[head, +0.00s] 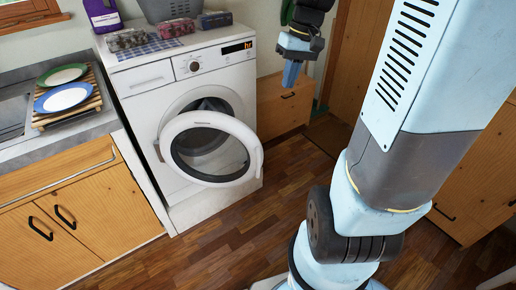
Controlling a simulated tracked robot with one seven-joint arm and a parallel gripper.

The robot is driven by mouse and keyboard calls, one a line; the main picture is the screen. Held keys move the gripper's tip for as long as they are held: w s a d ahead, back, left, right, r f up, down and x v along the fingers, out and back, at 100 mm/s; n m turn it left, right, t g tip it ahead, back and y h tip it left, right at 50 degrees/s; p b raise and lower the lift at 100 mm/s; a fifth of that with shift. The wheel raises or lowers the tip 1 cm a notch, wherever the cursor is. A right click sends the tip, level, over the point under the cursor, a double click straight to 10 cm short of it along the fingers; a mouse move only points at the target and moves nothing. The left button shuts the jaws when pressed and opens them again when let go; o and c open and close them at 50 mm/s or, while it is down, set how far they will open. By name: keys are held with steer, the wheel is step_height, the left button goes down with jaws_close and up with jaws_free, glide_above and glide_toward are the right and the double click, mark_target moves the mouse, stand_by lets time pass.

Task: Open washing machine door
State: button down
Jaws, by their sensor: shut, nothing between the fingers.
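The white washing machine (185,110) stands at centre left, against the wall. Its round door (255,152), with a white rim and dark glass, stands partly open and swung out from the front. The drum opening (207,106) shows dark behind it, partly covered by the door. My gripper (291,76) is up and to the right of the door, in front of the wooden cabinet, with its fingers pointing down. It is shut and empty, apart from the door.
A wooden rack (92,104) with two plates stands on the left counter. Wooden floor (235,228) lies clear before the machine.

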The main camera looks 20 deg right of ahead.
steer(key=w+d+f+g+y, duration=0.2)
steer(key=w+d+f+y, duration=0.15)
steer(key=w+f, duration=0.5)
steer(key=w+d+f+m+t+y, duration=0.1)
steer(key=d+f+t+y, duration=0.2)
steer(key=f, duration=0.9)
steer(key=d+f+m+y, duration=0.1)
steer(key=d+f+y, duration=0.3)
steer(key=f, duration=0.7)
steer(key=w+d+f+m+t+y, duration=0.15)
steer(key=f+y, duration=0.35)
steer(key=f, duration=0.7)
steer(key=s+a, duration=0.1)
steer(key=a, duration=1.2)
steer(key=shift+s+a, duration=0.15)
steer(key=shift+s, duration=0.05)
steer(key=shift+n+t, duration=0.25)
